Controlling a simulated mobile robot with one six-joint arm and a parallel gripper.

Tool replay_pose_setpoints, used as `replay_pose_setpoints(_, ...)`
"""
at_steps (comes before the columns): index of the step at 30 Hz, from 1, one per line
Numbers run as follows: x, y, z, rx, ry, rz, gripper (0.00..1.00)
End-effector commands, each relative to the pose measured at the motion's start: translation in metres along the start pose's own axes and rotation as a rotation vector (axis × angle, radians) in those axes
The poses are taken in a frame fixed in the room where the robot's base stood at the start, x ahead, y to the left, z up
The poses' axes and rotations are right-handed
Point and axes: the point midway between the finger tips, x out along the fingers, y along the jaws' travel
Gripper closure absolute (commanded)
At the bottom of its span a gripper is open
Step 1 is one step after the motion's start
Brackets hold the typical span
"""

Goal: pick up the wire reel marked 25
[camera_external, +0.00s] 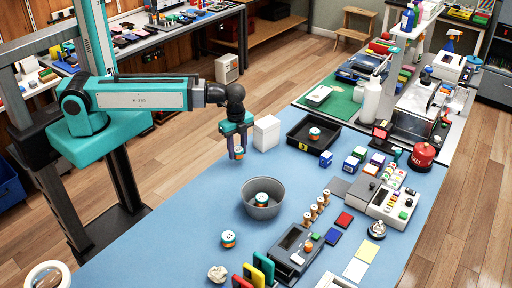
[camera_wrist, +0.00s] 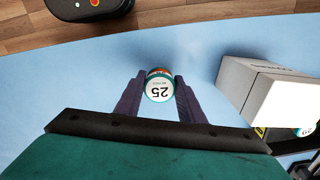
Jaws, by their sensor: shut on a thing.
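The wire reel marked 25 (camera_wrist: 159,90) has a white top with dark print and a teal and orange side. In the wrist view it sits between the two dark fingers of my gripper (camera_wrist: 158,98), which is shut on it. In the external view my gripper (camera_external: 237,150) hangs over the blue table (camera_external: 180,235), and the reel (camera_external: 238,153) shows between its fingertips. The reel looks held above the table; the exact height is hard to tell.
A white box (camera_external: 266,133) stands close to the right of my gripper. A black tray (camera_external: 300,125) holds another reel (camera_external: 314,134). A grey bowl (camera_external: 250,208) in front holds a reel (camera_external: 261,199), and another reel (camera_external: 228,239) stands on the table nearer the camera. Table left of the bowl is clear.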

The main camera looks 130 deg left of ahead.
Motion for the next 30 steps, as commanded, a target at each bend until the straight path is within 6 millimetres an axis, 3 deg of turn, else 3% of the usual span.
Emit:
replay_pose_setpoints(15,-0.056,-0.001,0.0,0.0,0.001,-0.001,0.86)
replay_pose_setpoints(30,-0.069,0.0,0.0,0.0,0.0,0.0,0.86)
